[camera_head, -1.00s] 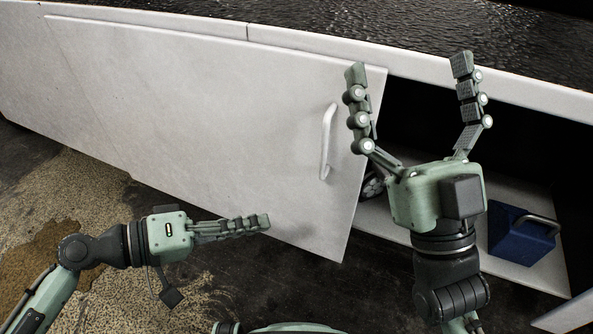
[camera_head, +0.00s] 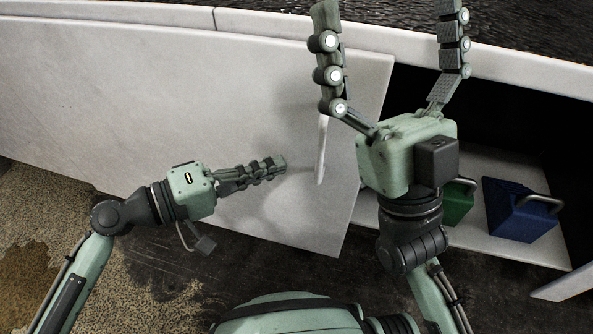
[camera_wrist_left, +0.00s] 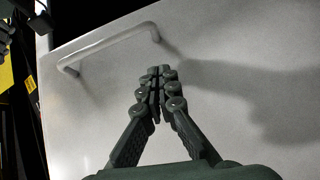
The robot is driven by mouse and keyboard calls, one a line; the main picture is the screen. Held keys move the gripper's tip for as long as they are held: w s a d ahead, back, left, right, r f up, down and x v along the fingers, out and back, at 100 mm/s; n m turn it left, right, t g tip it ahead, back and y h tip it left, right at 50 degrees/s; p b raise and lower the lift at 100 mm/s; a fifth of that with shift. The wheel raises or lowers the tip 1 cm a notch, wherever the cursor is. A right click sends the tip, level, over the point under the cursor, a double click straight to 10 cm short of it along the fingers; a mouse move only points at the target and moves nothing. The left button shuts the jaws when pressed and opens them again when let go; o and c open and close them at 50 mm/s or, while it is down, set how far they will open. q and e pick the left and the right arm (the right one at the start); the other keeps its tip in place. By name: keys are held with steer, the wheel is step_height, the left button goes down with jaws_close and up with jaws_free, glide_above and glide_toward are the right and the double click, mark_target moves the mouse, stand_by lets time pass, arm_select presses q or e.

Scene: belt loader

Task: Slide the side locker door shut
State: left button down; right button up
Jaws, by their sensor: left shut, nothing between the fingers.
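The white side locker door (camera_head: 180,100) stands partly open, leaving a dark opening on its right. Its bar handle (camera_head: 322,150) is near the door's right edge, its upper part hidden by my right gripper. The handle also shows whole in the left wrist view (camera_wrist_left: 108,45). My left gripper (camera_head: 284,163) is shut and empty, in front of the door just left of the handle. In the left wrist view its closed fingertips (camera_wrist_left: 161,72) are beside the handle, apart from it. My right gripper (camera_head: 385,8) is open, fingers spread upward, in front of the door edge and opening.
Inside the locker, a blue box with a handle (camera_head: 518,212) and a green one (camera_head: 458,203) sit on the pale floor. A dark textured belt (camera_head: 400,20) runs above the white frame. The ground at lower left is stained and speckled.

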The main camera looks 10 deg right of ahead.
mark_target(297, 175)
arm_select(q)
steer(key=shift+s+d+f, duration=0.15)
steer(key=shift+s+d, duration=0.05)
steer(key=shift+d, duration=0.55)
steer(key=shift+s+d+f, duration=0.15)
steer(key=shift+s+d, duration=0.05)
steer(key=shift+d, duration=0.5)
steer(key=shift+s+d+f, duration=0.15)
steer(key=shift+s+d, duration=0.05)
steer(key=shift+d, duration=0.55)
